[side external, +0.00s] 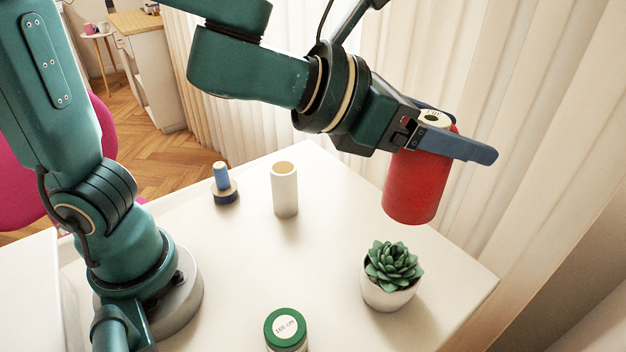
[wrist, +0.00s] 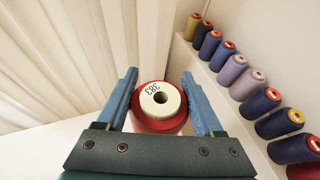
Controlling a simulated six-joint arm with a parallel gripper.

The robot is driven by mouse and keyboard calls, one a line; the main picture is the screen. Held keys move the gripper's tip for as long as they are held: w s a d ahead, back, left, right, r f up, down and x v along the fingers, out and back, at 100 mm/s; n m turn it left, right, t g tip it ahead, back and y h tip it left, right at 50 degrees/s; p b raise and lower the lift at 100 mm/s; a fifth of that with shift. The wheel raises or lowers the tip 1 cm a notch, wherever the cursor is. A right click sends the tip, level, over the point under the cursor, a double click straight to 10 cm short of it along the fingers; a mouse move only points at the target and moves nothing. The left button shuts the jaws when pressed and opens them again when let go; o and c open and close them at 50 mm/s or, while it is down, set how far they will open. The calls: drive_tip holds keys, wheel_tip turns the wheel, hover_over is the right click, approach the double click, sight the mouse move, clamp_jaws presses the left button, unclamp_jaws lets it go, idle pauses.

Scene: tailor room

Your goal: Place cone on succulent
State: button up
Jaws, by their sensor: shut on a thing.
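The cone is a red thread cone (side external: 414,188) with a pale top, held up in the air in the side external view. My gripper (side external: 452,139) is shut on it near its top, one finger on each side. In the wrist view the red cone (wrist: 160,126) sits between the two blue fingers of my gripper (wrist: 160,100), its pale top and centre hole facing the camera. The succulent (side external: 392,266) is green in a white pot (side external: 388,293), upright on the table at the right. The cone hangs above and slightly behind it, apart from it.
On the white table (side external: 330,240) stand a white cone (side external: 285,190), a small blue spool (side external: 222,178) on a dark base, and a green-lidded container (side external: 286,328) at the front. Several thread cones line a shelf (wrist: 228,104) in the wrist view. Pale curtains (side external: 540,120) hang behind the table.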

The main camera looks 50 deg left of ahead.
sight(392, 178)
drive_tip(key=shift+a+f, duration=0.1)
drive_tip(key=shift+f, duration=3.4)
drive_tip(key=shift+f, duration=0.1)
drive_tip(key=o, duration=1.5)
drive_tip(key=shift+s+r, duration=0.2)
drive_tip(key=shift+r, duration=0.1)
drive_tip(key=shift+v, duration=3.5)
drive_tip(key=shift+f, duration=0.15)
